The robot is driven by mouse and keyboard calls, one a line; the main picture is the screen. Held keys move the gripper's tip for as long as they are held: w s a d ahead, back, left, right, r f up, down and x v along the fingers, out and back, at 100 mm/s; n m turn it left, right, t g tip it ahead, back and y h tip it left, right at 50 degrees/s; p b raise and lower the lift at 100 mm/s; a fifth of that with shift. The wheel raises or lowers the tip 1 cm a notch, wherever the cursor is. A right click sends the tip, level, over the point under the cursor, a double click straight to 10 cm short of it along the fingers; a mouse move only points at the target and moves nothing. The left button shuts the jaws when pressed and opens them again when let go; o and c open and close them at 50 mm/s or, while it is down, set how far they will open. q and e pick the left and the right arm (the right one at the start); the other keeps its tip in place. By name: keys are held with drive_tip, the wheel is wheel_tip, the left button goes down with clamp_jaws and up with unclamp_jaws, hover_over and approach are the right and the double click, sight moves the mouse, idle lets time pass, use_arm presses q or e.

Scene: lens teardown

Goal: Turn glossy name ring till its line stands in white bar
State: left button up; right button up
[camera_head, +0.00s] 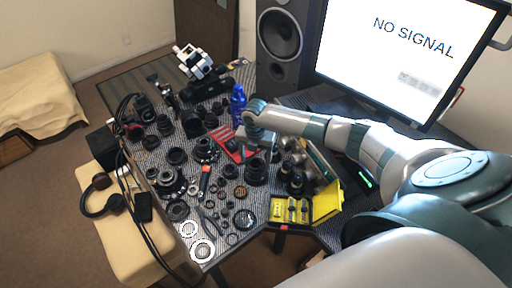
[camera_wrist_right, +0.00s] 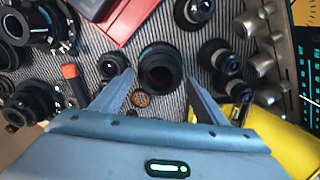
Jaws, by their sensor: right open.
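My right gripper (camera_wrist_right: 160,78) is open in the right wrist view, its two fingers apart on either side of an upright black lens (camera_wrist_right: 160,62). I cannot tell whether either finger touches it. In the head view the right gripper (camera_head: 256,146) is above what looks like the same lens (camera_head: 256,173). The lens's dark round top faces the wrist camera. A glossy name ring, its line and a white bar are too small or dark to make out. My left gripper is not in view.
A red tray (camera_head: 229,138) lies behind the lens. A yellow case (camera_head: 291,211) stands at the front right. Several lenses and rings crowd the table on the left. A small brown ring (camera_wrist_right: 141,100) lies close to the left finger in the wrist view. A monitor (camera_head: 400,62) stands at the back right.

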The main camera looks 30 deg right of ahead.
wheel_tip(320, 180, up, 17)
drive_tip(key=b, duration=0.5)
idle(0.5)
